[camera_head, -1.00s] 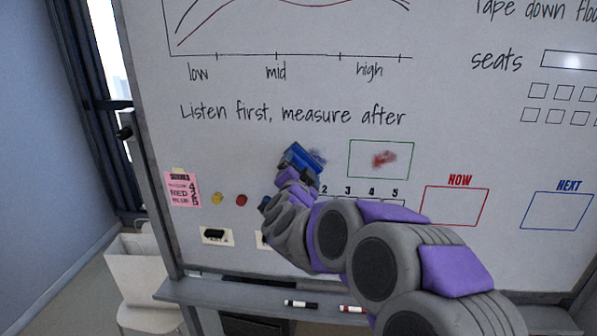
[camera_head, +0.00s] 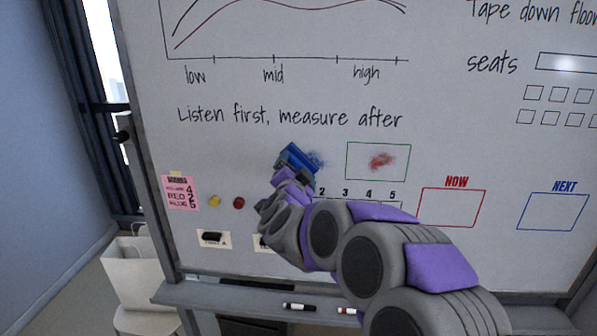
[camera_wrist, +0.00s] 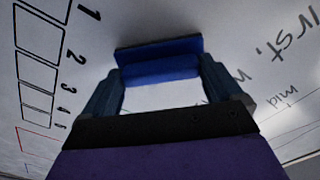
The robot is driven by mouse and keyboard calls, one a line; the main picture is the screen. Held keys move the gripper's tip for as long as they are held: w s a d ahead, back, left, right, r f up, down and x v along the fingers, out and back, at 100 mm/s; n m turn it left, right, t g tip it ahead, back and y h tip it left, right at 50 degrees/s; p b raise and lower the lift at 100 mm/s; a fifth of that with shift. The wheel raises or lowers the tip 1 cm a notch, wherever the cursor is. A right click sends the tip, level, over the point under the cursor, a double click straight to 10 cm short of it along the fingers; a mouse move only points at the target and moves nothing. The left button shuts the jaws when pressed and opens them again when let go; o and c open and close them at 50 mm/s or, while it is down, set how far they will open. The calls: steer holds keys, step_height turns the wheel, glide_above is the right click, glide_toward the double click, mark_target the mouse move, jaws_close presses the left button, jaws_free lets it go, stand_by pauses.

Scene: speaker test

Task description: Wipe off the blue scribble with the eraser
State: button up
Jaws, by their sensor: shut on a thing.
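My gripper (camera_head: 292,172) is shut on the blue eraser (camera_head: 299,157) and holds it at the whiteboard (camera_head: 440,150). In the wrist view the eraser (camera_wrist: 160,62) lies between the two fingers, at or very near the board; I cannot tell whether it touches. Blue scribble (camera_head: 317,159) shows as a smudge just right of the eraser in the head view. The eraser and gripper may hide part of it. In the wrist view the scribble cannot be made out.
A green box with a red scribble (camera_head: 381,161) is right of the blue one. A pink note (camera_head: 180,193), a yellow magnet (camera_head: 215,200) and a red magnet (camera_head: 239,202) are at left. The tray (camera_head: 240,297) below holds markers (camera_head: 299,306).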

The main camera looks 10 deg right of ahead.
steer(key=d+b, duration=0.1)
steer(key=s+d, duration=0.1)
steer(key=shift+s+d+b, duration=0.15)
steer(key=shift+d+b, duration=0.15)
steer(key=shift+b, duration=0.05)
steer(key=shift+d, duration=0.6)
steer(key=shift+d+f, duration=0.1)
steer(key=shift+d, duration=0.15)
steer(key=shift+s+d+b, duration=0.1)
steer(key=shift+s+b, duration=0.15)
steer(key=shift+b, duration=0.35)
steer(key=shift+s+d, duration=0.1)
